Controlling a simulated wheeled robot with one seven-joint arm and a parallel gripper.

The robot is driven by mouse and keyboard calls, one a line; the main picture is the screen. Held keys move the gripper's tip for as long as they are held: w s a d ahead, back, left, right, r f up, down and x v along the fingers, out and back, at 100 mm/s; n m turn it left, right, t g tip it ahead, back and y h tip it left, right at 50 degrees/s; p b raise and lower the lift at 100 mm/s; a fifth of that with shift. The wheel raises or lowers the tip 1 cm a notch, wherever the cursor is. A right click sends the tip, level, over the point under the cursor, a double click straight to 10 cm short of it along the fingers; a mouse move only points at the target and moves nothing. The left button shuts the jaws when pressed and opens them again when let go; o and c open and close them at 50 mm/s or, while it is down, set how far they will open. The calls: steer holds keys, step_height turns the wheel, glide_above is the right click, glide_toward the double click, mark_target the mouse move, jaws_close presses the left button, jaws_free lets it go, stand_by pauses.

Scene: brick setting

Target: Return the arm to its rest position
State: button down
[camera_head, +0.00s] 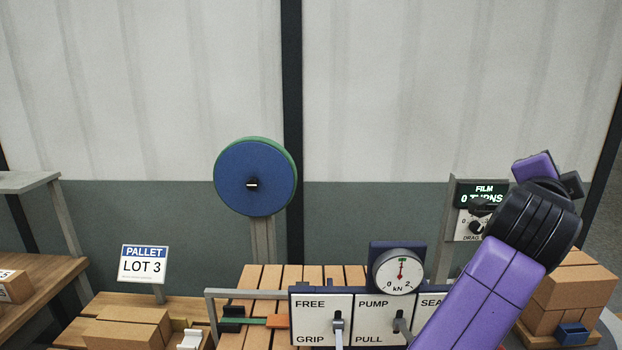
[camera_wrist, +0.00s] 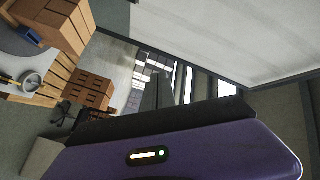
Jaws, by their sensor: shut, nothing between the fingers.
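My purple arm (camera_head: 480,295) rises from the bottom right of the head view to a black ribbed joint (camera_head: 535,222), with a short purple part above it. In the head view I cannot make out the fingers. In the wrist view the purple hand with a small lit strip fills the bottom, and the dark fingers of my gripper (camera_wrist: 157,80) stand up from its black edge. They are shut and empty. The hand is raised and tilted, facing the room, with nothing touching it.
A lever panel (camera_head: 321,306) and a round dial (camera_head: 399,271) stand left of my arm. The film display (camera_head: 483,193) is behind it. Stacked cartons (camera_head: 575,288) stand close on the right.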

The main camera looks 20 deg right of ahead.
steer(key=a+r+n+t, duration=0.1)
steer(key=a+n+t, duration=0.7)
steer(key=a+n, duration=0.25)
steer(key=s+a+f+n+t+y+b, duration=0.1)
steer(key=s+a+f+n+t+y, duration=0.15)
steer(key=a+f+n+y, duration=0.35)
steer(key=s+a+f+n+t+y+b, duration=0.1)
steer(key=a+f+n+t+y, duration=0.3)
steer(key=a+f+n+y, duration=0.25)
steer(key=s+a+f+g+y, duration=0.1)
steer(key=s+a+f+g, duration=0.1)
steer(key=s+f, duration=0.7)
steer(key=s+a+f+g+y+b, duration=0.1)
steer(key=s+a+f+g, duration=0.2)
steer(key=s+f, duration=0.6)
steer(key=s+a+f+g+y+b, duration=0.1)
steer(key=s+a+f+g, duration=0.2)
steer(key=s+f, duration=0.6)
steer(key=s+a, duration=0.2)
steer(key=s, duration=0.2)
steer(key=shift+f, duration=0.35)
steer(key=shift+g, duration=0.25)
